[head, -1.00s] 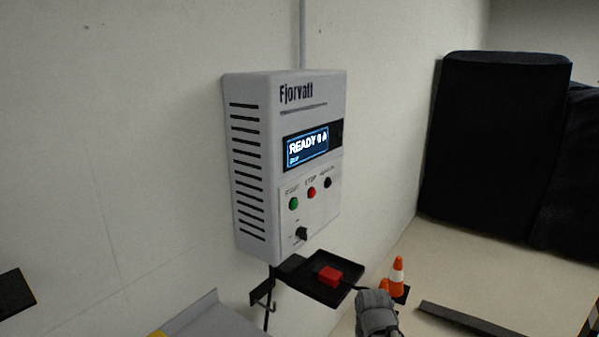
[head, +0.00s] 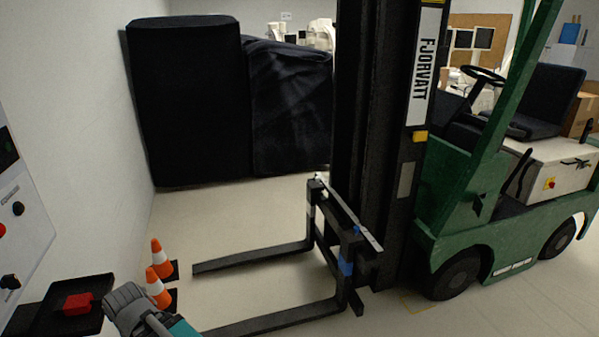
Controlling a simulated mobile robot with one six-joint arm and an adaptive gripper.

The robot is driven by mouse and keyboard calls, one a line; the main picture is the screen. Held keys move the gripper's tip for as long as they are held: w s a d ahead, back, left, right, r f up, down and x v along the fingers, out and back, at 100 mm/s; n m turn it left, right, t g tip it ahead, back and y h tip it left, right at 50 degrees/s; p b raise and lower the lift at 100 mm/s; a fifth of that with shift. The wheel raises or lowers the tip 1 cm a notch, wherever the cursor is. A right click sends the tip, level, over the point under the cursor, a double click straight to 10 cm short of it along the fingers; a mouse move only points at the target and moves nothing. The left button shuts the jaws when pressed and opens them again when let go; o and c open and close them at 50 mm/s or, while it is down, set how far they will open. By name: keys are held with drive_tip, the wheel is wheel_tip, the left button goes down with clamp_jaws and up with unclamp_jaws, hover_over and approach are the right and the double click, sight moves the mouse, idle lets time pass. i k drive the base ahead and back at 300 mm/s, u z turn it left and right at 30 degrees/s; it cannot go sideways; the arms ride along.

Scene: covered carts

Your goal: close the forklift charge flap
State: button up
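The green forklift (head: 450,205) stands at the right, its black mast and forks toward the left. I cannot surely identify its charge flap. A small dark shape (head: 478,206) shows on the green body, and a dark narrow piece (head: 518,174) stands against the pale box behind it; either is too small to read as open or shut. A grey and teal part of my arm (head: 128,306) shows at the bottom left, far from the forklift body. I cannot make out gripper fingers or anything held.
A black wall tray (head: 98,288) with a red block (head: 77,304) is beside my arm, below the charger (head: 28,222). Orange cones (head: 160,262) stand near the low fork (head: 255,257). Black-covered carts (head: 185,105) fill the back left. Floor between them and the forks is clear.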

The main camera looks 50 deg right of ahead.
sight(478, 205)
drive_tip(key=z, duration=3)
